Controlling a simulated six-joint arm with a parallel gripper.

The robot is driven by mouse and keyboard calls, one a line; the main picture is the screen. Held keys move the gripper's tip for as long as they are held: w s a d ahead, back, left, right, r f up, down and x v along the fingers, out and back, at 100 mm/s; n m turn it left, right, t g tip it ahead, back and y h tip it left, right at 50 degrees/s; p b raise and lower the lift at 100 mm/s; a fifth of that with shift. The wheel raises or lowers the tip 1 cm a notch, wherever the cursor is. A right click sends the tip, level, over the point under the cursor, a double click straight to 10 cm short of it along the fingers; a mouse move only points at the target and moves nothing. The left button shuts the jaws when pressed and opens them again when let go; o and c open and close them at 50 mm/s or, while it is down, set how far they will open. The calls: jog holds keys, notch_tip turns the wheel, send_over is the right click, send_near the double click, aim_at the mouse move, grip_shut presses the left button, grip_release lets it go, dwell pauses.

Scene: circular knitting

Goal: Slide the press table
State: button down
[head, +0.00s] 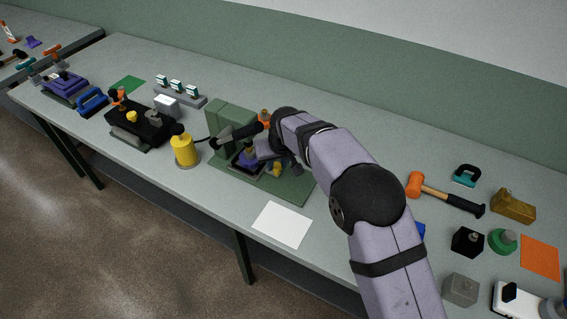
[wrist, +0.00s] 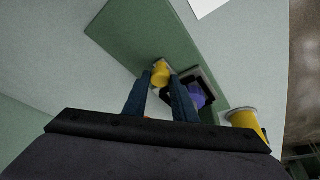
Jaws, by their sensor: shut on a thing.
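The green press (head: 232,125) stands on a green base plate (head: 292,188) in the middle of the bench. Its dark table (head: 240,166) carries a purple piece (head: 247,157), which also shows in the wrist view (wrist: 197,96). A yellow knob (head: 277,169) sits beside the dark table. My gripper (wrist: 160,78) reaches down over the base plate, with its two blue-grey fingers shut around the yellow knob, which also shows in the wrist view (wrist: 160,70). My wrist and arm hide part of the press.
A yellow can (head: 184,151) stands close left of the press. A white sheet (head: 282,224) lies in front. A hammer (head: 445,195), a black block (head: 467,241) and other items lie to the right. A black fixture (head: 140,128) stands further left.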

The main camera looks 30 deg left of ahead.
jog(key=shift+a+r, duration=0.15)
jog(key=shift+a, duration=0.1)
jog(key=c, duration=1.7)
grip_release()
jog(key=shift+o, duration=1.2)
jog(key=shift+a, duration=0.1)
jog(key=shift+s+d+r+b, duration=0.25)
jog(key=shift+d+r+b, duration=0.05)
jog(key=shift+r+b, duration=0.35)
jog(key=shift+s+d+r+b, duration=0.5)
jog(key=shift+r+b, duration=0.1)
jog(key=s+d+b, duration=0.4)
jog(key=s+d, duration=0.4)
